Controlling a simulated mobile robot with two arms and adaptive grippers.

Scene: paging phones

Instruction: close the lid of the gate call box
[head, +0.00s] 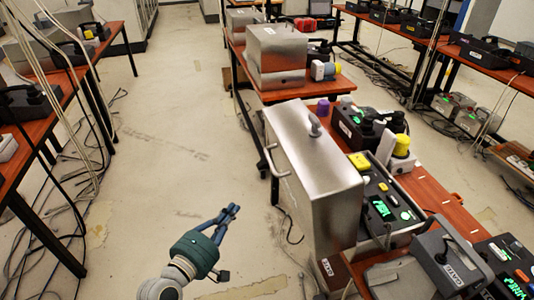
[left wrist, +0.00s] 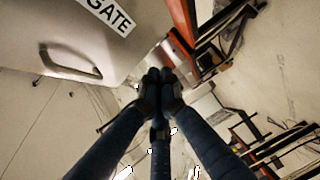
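The gate call box (head: 386,243) sits on the orange-brown table, its panel of green-lit displays and buttons exposed. Its big brushed-metal lid (head: 315,165) stands open, upright along the left side of the panel. The lid has a bar handle (head: 270,160) on its left face and a label (head: 324,268) at its lower front. In the left wrist view the lid (left wrist: 65,35) shows at the upper left with the word GATE. My left gripper (head: 232,209) is over the floor left of the lid, apart from it. Its fingers (left wrist: 161,78) meet with nothing visible between them. My right gripper is out of view.
A closed metal box (head: 277,52) stands farther back. A grey GATE phone (head: 452,265) lies right of the call box. Yellow-topped and black devices crowd the table behind the panel. The floor (head: 170,150) left of the lid is clear; cables lie beneath the tables.

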